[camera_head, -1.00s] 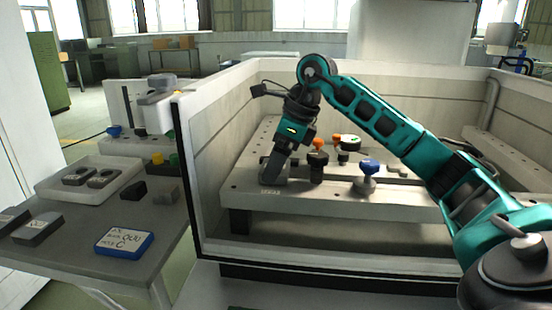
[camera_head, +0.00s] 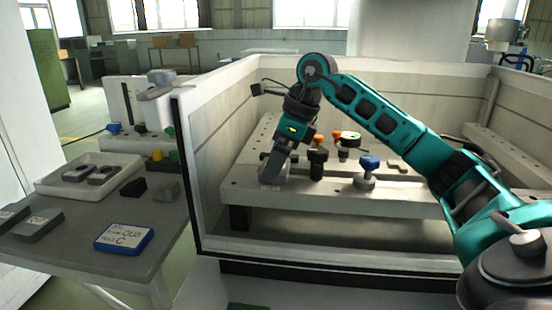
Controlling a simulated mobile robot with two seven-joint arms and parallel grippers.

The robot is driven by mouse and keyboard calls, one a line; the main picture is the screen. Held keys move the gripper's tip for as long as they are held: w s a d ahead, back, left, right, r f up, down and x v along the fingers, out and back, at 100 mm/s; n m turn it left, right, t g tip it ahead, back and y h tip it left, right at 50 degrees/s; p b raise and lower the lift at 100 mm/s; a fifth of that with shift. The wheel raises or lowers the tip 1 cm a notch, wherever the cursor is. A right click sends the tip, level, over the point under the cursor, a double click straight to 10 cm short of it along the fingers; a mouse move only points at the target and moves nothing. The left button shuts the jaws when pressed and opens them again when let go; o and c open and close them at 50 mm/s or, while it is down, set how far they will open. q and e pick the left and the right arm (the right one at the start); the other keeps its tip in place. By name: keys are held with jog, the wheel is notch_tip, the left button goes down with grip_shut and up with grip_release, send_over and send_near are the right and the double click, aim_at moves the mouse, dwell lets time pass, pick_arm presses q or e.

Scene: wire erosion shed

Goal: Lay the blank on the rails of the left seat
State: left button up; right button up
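My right gripper (camera_head: 273,167) points down at the left end of the pale fixture bed (camera_head: 400,205) inside the white-walled tank. Its grey fingers are at or just above the bed surface. I cannot tell whether they are apart or hold a blank, and they hide the spot beneath. Clamps with a black knob (camera_head: 317,158) and a blue knob (camera_head: 370,162) stand on the bed to the right of the gripper. Grey blocks that may be blanks lie on the side table (camera_head: 38,226) and in a shallow pale tray (camera_head: 60,190). My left gripper is not in view.
The side table also holds a blue-edged label card (camera_head: 124,240), a black block (camera_head: 133,188) and a grey block (camera_head: 167,191). The tank's front left corner post (camera_head: 186,170) stands between table and bed. Orange knobs (camera_head: 309,136) rise behind the black one.

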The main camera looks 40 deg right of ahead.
jog(key=shift+o, duration=0.7)
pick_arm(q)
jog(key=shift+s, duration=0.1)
pick_arm(e)
jog(key=shift+f, duration=0.1)
pick_arm(q)
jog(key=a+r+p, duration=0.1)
jog(key=p, duration=0.2)
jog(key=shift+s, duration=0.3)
pick_arm(e)
jog(key=v, duration=1.3)
